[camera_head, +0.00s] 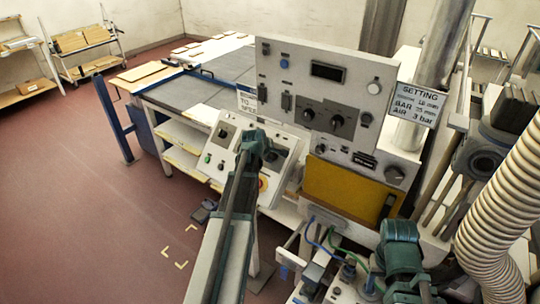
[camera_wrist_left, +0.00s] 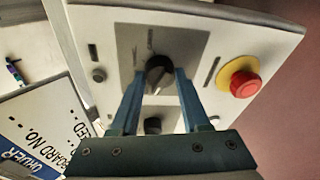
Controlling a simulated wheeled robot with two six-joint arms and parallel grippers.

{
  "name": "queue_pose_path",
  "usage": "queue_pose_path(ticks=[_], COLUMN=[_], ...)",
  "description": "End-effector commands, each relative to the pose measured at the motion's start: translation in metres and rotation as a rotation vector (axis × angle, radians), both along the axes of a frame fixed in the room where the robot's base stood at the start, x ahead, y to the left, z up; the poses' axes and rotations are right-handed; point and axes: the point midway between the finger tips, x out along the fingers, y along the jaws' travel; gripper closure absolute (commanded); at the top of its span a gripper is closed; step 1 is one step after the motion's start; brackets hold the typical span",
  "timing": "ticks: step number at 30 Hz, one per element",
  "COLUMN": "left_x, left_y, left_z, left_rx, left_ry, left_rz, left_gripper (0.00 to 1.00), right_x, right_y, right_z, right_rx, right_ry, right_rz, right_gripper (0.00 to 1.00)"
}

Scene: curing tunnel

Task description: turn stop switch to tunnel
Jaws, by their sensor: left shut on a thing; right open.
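The stop switch is a dark rotary knob (camera_wrist_left: 157,75) on a grey plate of the sloped control panel (camera_head: 225,140). My left gripper (camera_wrist_left: 157,82) has its two blue fingers on either side of the knob and is shut on it. In the head view my left gripper (camera_head: 258,148) covers the knob at the panel. The small lettering around the knob is too blurred to read. My right gripper (camera_head: 405,285) is at the lower right in the head view, open, away from the panel.
A red emergency button on a yellow base (camera_wrist_left: 241,84) sits beside the knob. An upright panel (camera_head: 325,75) with dials stands behind. A ribbed hose (camera_head: 505,205) and a yellow cover (camera_head: 340,190) are at the right. Open floor lies to the left.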

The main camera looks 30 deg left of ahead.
Motion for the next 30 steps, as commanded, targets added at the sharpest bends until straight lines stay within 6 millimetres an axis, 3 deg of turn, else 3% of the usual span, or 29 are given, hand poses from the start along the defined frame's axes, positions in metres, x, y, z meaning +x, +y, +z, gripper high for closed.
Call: queue_pose_path(ticks=[14,30], left_x=[-0.001,-0.002], left_y=[0.0,-0.001], left_z=[-0.001,-0.003], left_rx=[0.056,0.388], left_ry=[-0.004,-0.03], left_rz=[-0.055,-0.391], left_gripper=[1.0,1.0], right_x=[0.0,0.0], right_y=[0.0,0.0], right_z=[-0.003,-0.019], right_rx=[0.0,0.0], right_ry=[0.0,0.0], right_rz=[0.001,0.002], right_gripper=[0.5,0.5])
